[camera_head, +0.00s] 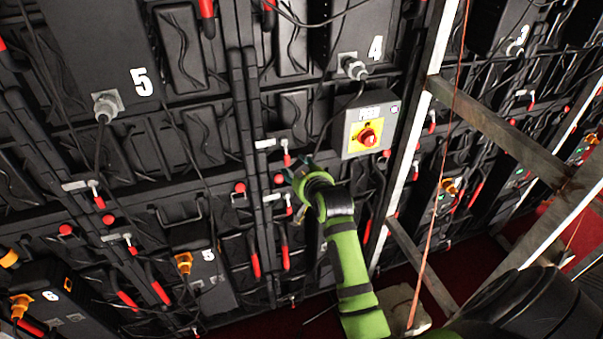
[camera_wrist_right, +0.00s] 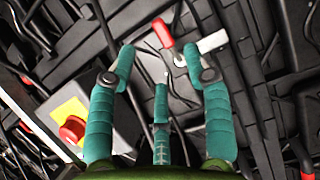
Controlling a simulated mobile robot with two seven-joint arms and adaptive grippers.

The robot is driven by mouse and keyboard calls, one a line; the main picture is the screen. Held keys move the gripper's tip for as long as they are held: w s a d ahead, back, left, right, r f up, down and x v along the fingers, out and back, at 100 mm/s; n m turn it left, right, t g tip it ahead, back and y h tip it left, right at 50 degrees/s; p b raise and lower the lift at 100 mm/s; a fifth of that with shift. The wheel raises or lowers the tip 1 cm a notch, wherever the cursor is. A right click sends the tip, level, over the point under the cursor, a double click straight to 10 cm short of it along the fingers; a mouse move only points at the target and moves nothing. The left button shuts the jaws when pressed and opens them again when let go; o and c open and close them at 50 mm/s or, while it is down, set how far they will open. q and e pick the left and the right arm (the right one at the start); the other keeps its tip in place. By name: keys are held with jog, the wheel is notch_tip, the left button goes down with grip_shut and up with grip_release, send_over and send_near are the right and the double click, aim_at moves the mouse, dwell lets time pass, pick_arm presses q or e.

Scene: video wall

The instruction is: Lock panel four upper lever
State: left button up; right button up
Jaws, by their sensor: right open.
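The panel marked 4 (camera_head: 340,35) is a black unit at the upper middle of the head view. Below it to the left, a small lever with a red tip (camera_head: 287,158) hangs by a pale bracket (camera_head: 265,143). My right gripper (camera_head: 297,168) is just below and right of this lever, with its green fingers spread. In the right wrist view, a red-tipped lever (camera_wrist_right: 163,33) with a pale bracket (camera_wrist_right: 212,42) lies just beyond the open fingers (camera_wrist_right: 160,62). The fingers hold nothing; contact with the lever cannot be told. My left gripper is out of view.
Metal frame bars (camera_head: 500,130) stand at the right. Cables hang across the black panels, with several other red levers around.

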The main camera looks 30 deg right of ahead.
jog(key=shift+v, duration=1.15)
jog(key=shift+f, duration=0.15)
